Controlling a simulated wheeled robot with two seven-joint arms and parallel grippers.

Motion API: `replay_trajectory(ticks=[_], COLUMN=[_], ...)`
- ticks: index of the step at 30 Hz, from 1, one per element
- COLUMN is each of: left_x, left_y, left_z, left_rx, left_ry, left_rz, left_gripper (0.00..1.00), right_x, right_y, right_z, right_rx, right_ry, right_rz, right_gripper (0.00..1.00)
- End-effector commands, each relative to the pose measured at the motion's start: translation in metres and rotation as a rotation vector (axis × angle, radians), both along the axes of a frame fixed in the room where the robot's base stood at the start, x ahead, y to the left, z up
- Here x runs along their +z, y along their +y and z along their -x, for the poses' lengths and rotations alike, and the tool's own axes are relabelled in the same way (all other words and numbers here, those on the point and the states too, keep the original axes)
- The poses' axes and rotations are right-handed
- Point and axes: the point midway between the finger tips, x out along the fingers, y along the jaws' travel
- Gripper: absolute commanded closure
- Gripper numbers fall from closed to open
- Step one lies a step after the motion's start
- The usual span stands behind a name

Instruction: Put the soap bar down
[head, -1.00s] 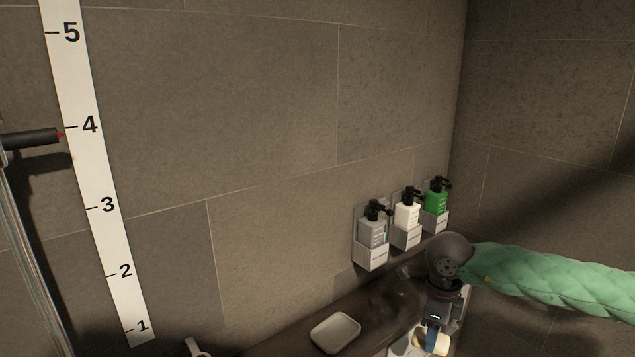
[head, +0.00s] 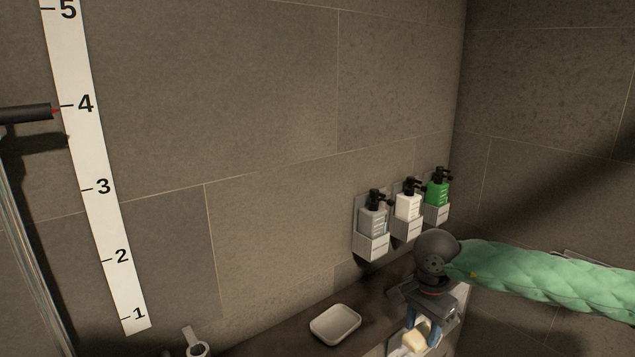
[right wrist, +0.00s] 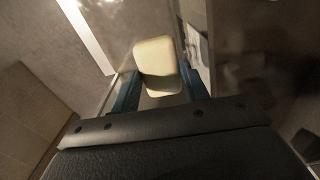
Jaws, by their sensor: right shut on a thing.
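The soap bar (right wrist: 158,64) is pale cream and shows between the two blue fingers of my right gripper (right wrist: 157,90) in the right wrist view. In the head view my right gripper (head: 416,332) is shut on the soap bar (head: 414,341), low at the right of the counter, near its front edge. A white soap dish (head: 335,325) sits on the dark counter to the left of the gripper, and looks empty. My left gripper is not in view.
Three pump bottles, grey (head: 373,218), white (head: 407,204) and green (head: 438,190), stand in wall holders behind my right arm. A white object (head: 196,346) is at the bottom left. The dark counter (head: 290,332) is clear around the dish.

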Motion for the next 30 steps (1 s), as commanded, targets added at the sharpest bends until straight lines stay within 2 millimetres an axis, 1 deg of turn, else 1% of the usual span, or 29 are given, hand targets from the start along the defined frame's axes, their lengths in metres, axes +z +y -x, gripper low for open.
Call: replay_trajectory(ticks=[6, 21, 24, 30], left_x=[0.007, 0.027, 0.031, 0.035], left_y=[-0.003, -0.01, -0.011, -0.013], left_z=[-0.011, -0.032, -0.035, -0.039], left_rx=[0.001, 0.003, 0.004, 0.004], left_ry=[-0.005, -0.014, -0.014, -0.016], left_rz=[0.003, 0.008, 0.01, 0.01], left_gripper=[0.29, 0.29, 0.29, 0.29], right_x=[-0.008, -0.023, -0.025, -0.026], right_y=[0.004, 0.015, 0.016, 0.018], right_z=[-0.003, -0.009, -0.009, -0.01], right_rx=[0.236, 0.774, 0.857, 0.955], right_ry=[0.0, 0.0, 0.0, 0.0], right_rz=[0.0, 0.0, 0.0, -0.001], right_gripper=[0.83, 0.83, 0.83, 0.83])
